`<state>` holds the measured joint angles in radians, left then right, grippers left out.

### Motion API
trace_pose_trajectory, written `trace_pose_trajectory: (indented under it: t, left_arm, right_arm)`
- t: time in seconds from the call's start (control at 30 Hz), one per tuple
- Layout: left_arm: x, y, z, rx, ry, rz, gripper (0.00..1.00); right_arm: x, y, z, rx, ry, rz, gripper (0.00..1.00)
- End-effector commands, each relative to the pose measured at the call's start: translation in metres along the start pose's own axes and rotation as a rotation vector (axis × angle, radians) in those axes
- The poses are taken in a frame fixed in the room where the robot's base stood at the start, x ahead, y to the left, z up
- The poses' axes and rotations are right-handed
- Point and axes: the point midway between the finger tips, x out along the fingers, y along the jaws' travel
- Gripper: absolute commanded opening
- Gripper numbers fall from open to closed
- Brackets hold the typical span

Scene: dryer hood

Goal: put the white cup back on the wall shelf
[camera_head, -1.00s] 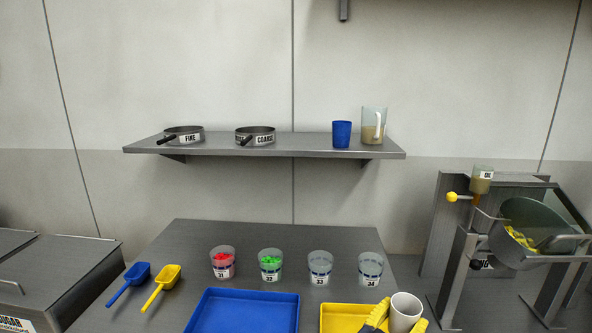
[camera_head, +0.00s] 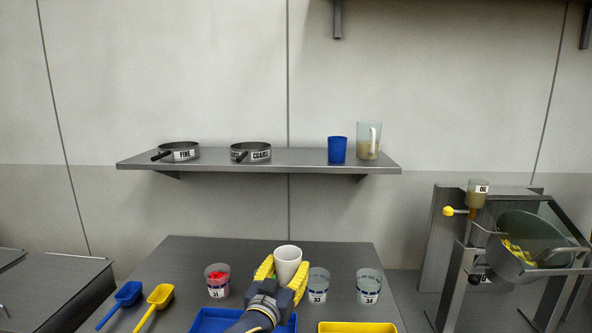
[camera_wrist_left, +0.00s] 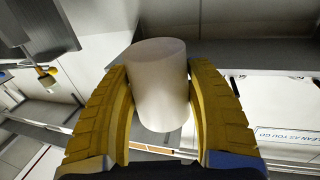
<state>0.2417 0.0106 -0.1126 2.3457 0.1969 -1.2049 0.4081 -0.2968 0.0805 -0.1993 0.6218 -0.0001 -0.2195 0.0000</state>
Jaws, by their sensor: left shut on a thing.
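The white cup (camera_head: 288,262) is held upright between the yellow fingers of my left gripper (camera_head: 283,274), above the table in the head view. In the left wrist view the cup (camera_wrist_left: 157,85) sits between both fingers of the left gripper (camera_wrist_left: 158,100). The wall shelf (camera_head: 300,158) runs along the wall, higher and further back than the cup. The gripper and cup hide most of the beaker with green contents. My right gripper is not in view.
On the shelf stand a FINE sieve (camera_head: 180,152), a COARSE sieve (camera_head: 251,153), a blue cup (camera_head: 337,150) and a jug (camera_head: 369,140). The shelf is clear between the COARSE sieve and blue cup. Beakers 31 (camera_head: 217,281), 33 (camera_head: 318,285) and 34 (camera_head: 368,287) stand on the table.

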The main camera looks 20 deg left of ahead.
Motion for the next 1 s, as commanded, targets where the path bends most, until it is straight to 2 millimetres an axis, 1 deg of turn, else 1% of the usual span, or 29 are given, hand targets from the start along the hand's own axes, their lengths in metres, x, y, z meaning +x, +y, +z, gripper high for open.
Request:
trace_pose_trajectory:
  t: [0.03, 0.17, 0.3, 0.37, 0.57, 0.87, 1.0]
  left_arm:
    - [0.011, -0.001, -0.019, -0.001, 0.008, 0.000, 0.21]
    - [0.037, -0.005, -0.056, 0.003, 0.007, 0.000, 0.21]
    - [0.066, -0.010, -0.098, 0.007, 0.006, 0.002, 0.21]
    - [0.078, -0.012, -0.116, 0.010, 0.006, 0.003, 0.21]
    - [0.121, -0.021, -0.181, 0.016, 0.006, 0.009, 0.21]
    - [0.183, -0.039, -0.286, 0.023, 0.003, 0.029, 0.21]
    - [0.210, -0.049, -0.337, 0.023, 0.002, 0.046, 0.21]
  right_arm:
    - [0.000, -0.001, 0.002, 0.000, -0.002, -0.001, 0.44]
    - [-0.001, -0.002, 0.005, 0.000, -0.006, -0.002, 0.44]
    - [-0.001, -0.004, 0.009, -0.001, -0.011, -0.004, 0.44]
    - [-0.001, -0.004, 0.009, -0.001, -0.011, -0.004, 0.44]
    - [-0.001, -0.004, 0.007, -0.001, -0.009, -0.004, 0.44]
    - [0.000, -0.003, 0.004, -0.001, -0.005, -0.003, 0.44]
    - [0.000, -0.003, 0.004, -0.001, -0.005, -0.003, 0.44]
